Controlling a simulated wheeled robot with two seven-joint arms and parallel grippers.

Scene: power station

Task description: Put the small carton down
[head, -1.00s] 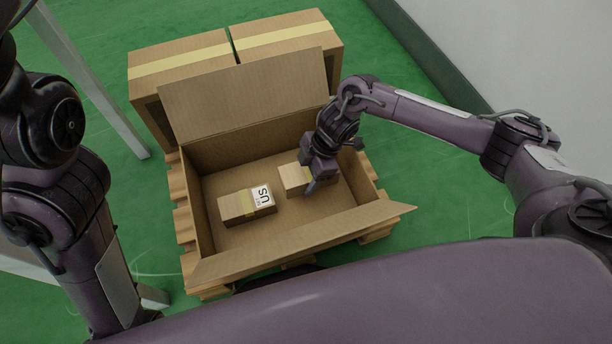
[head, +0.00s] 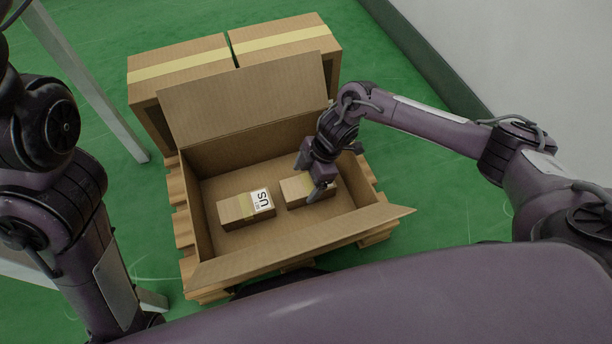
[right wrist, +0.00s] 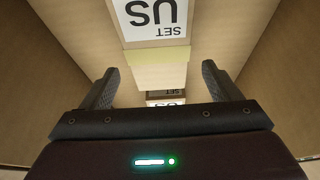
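The small carton (head: 296,188) is brown with a pale tape band and rests in the large open box (head: 217,171), on the right side of its floor. My right gripper (head: 312,178) is just above and around it, with its fingers spread. In the right wrist view the fingers (right wrist: 158,85) stand apart, with a gap on each side of a taped carton (right wrist: 157,72) bearing a white "US SET" label. A second small carton (head: 238,211) with a "US" label lies to the left. My left arm shows at the left edge; its gripper is out of view.
The large box stands on a wooden pallet (head: 180,222) with its flaps up or folded out. Two closed cartons (head: 180,68) (head: 286,42) stand behind it. A grey post (head: 95,90) is at the left and a pale wall (head: 510,60) at the right. Green floor lies around.

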